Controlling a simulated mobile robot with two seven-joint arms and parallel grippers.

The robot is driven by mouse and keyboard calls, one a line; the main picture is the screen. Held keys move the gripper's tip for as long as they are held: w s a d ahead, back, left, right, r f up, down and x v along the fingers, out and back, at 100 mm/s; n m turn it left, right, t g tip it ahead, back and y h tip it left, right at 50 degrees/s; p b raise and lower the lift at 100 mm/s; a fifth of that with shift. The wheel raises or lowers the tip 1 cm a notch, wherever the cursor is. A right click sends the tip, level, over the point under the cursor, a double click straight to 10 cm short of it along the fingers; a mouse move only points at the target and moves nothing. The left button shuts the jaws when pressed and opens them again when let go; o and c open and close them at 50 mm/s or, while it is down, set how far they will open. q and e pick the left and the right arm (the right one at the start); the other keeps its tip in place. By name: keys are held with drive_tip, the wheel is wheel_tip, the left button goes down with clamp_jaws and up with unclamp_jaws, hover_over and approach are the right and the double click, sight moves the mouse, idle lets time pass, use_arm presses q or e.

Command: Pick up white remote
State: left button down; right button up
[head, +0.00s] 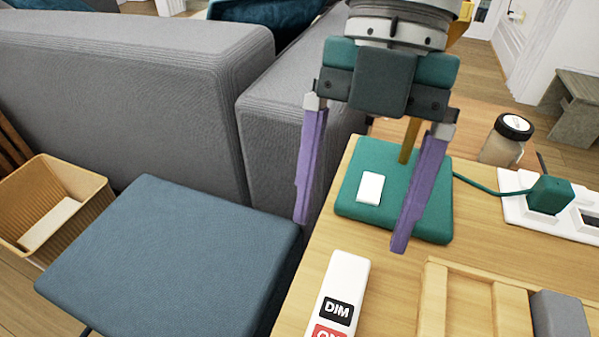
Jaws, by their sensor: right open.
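The white remote (341,287) lies on the wooden table near its left edge. It has a black button marked DIM and a red button below, cut off by the bottom of the head view. My right gripper (349,236) is open, with its two purple fingers wide apart and pointing down. It is above the table's left edge, just beyond the remote in the picture, with nothing between its fingers. My left gripper is out of view.
Behind the fingers sits a green base (387,221) with a white switch and a cord to a green plug (550,194) in a white power strip (515,212). A jar (503,146), a wooden tray (433,295), a blue stool (170,255) and a grey sofa (130,90) stand around.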

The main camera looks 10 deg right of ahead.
sight(339, 301)
drive_tip(key=x, duration=0.2)
drive_tip(key=b+x, duration=0.1)
drive_tip(key=x, duration=0.1)
drive_tip(key=shift+s+f, duration=0.3)
drive_tip(key=shift+s, duration=0.05)
drive_tip(key=x, duration=0.1)
drive_tip(key=b+x, duration=0.1)
drive_tip(key=x, duration=0.3)
drive_tip(key=shift+s+d+f, duration=0.1)
drive_tip(key=shift+d, duration=0.15)
drive_tip(key=shift+c, duration=0.3)
drive_tip(key=shift+c, duration=0.7)
clamp_jaws()
